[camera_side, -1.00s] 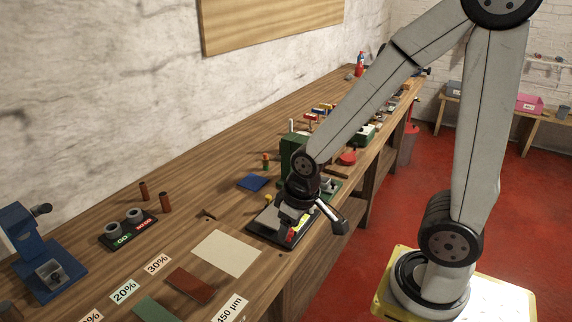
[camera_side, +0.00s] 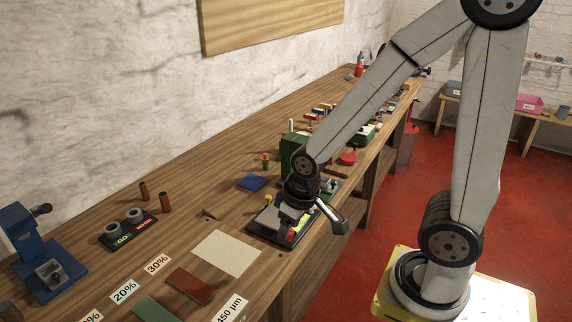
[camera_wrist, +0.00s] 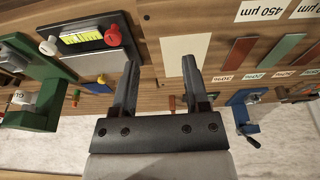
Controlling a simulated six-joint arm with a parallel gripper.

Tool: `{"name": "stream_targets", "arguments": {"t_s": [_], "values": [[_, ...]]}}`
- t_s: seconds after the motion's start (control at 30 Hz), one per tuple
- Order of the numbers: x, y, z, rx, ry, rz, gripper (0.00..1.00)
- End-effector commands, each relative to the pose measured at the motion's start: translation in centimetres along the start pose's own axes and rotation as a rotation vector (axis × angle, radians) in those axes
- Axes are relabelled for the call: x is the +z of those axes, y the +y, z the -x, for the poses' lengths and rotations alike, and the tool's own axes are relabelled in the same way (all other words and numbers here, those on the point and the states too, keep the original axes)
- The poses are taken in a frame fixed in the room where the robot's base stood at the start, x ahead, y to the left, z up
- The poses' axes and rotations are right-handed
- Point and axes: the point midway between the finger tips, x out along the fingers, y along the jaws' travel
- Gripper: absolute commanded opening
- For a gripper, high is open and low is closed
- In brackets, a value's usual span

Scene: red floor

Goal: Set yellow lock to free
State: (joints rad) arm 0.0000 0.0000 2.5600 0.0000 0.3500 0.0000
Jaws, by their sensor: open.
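The yellow lock seems to be the small yellow knob (camera_side: 268,198) at the back edge of a dark-framed device (camera_side: 262,231) on the bench. The knob also shows in the wrist view (camera_wrist: 101,79), near the left finger. I cannot read its setting. The device has a yellow scale (camera_wrist: 82,37) and a red knob (camera_wrist: 113,36). My gripper (camera_wrist: 159,62) is open and empty, its two black fingers wide apart. In the side view my gripper (camera_side: 291,214) is above the device and hides part of it.
A pale sheet (camera_side: 226,253) lies in front of the device. A green machine (camera_side: 293,150) stands close behind it, with a blue square (camera_side: 252,182) nearby. A GO gauge stand (camera_side: 128,232) and a blue press (camera_side: 45,260) are farther left.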

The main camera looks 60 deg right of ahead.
Motion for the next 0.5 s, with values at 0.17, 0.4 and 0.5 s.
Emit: {"name": "stream_targets", "arguments": {"t_s": [0.17,0.4,0.5], "values": [[0.0,0.0,0.0,0.000,0.000,0.000,0.64],[-1.1,0.8,-0.3,-0.007,-0.001,0.012,0.64],[-2.2,1.6,-0.5,-0.015,0.000,0.024,0.64]]}}
